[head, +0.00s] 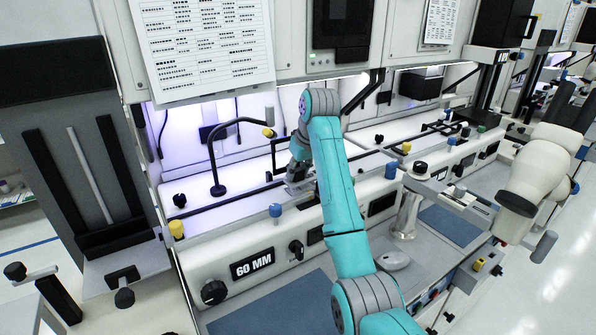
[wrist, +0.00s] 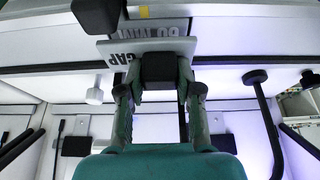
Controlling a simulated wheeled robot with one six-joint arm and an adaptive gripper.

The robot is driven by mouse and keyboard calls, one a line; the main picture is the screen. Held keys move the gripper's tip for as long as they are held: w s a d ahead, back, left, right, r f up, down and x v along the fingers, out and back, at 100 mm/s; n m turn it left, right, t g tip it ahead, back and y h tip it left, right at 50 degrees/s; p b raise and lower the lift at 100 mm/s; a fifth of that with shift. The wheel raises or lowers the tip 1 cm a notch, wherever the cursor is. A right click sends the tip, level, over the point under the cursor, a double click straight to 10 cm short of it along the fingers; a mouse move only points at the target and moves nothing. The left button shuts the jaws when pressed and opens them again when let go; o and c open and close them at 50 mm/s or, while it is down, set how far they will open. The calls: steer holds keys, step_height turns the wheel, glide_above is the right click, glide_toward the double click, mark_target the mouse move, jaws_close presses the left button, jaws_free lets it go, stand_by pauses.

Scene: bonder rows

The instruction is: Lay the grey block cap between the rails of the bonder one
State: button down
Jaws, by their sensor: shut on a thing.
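My gripper (head: 298,170) is over the white bench of the nearer bonder, whose front panel (head: 225,272) carries a "60 MM" label. In the wrist view my gripper (wrist: 158,68) is shut on the grey block cap (wrist: 125,48), a flat plate with "CAP" lettering seen upside down. The fingers hide part of the cap. In the head view the cap is small and partly covered by my arm. A dark rail (head: 235,194) runs along the bench; it also shows in the wrist view (wrist: 250,60). I cannot tell whether the cap touches the bench.
A black curved lamp arm (head: 214,165) rises from the bench left of my gripper. Yellow (head: 176,229) and blue (head: 275,210) knobs stand along the front. A black-framed part (head: 280,155) is close behind my gripper. Another white arm (head: 545,170) stands at the right.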

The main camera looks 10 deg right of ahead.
steer(key=shift+f, duration=0.8)
steer(key=shift+f, duration=0.4)
stand_by(0.5)
steer(key=c, duration=0.7)
jaws_free()
steer(key=shift+r, duration=0.1)
